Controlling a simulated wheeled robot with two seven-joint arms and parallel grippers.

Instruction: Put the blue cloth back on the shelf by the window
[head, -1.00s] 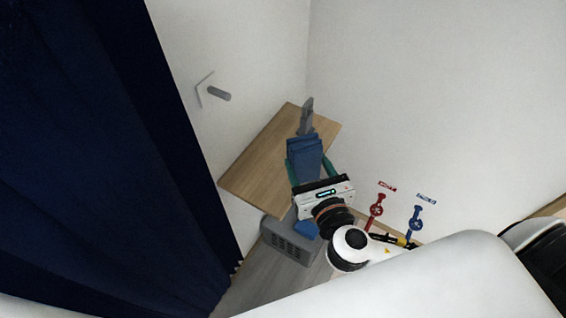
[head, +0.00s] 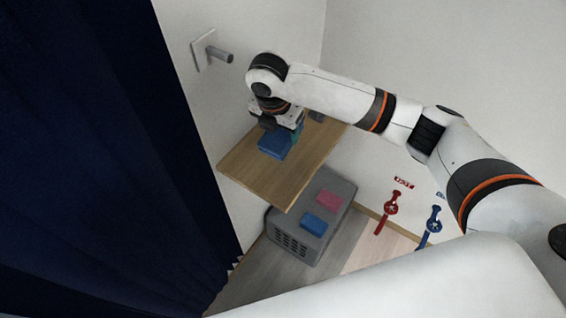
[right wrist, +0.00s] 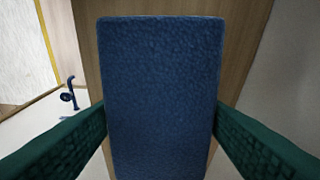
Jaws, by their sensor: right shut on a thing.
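The blue cloth (head: 273,146), a folded slab, is at the wooden shelf (head: 240,175) on the wall, near its left-middle part. My right gripper (head: 283,127) is above the shelf, pointing down, and shut on the cloth. In the right wrist view the cloth (right wrist: 160,85) stands between the two green fingers, with the shelf's wood (right wrist: 245,40) behind it. I cannot tell whether the cloth touches the shelf top. My right forearm crosses above the shelf's back right part. My left gripper is not in view.
A grey box (head: 290,247) below the shelf carries a pink block (head: 328,199) and a blue block (head: 314,225). A dark blue curtain (head: 90,150) hangs at left. A grey peg (head: 220,55) sticks out of the wall. Red (head: 391,208) and blue (head: 434,226) valves stand at right.

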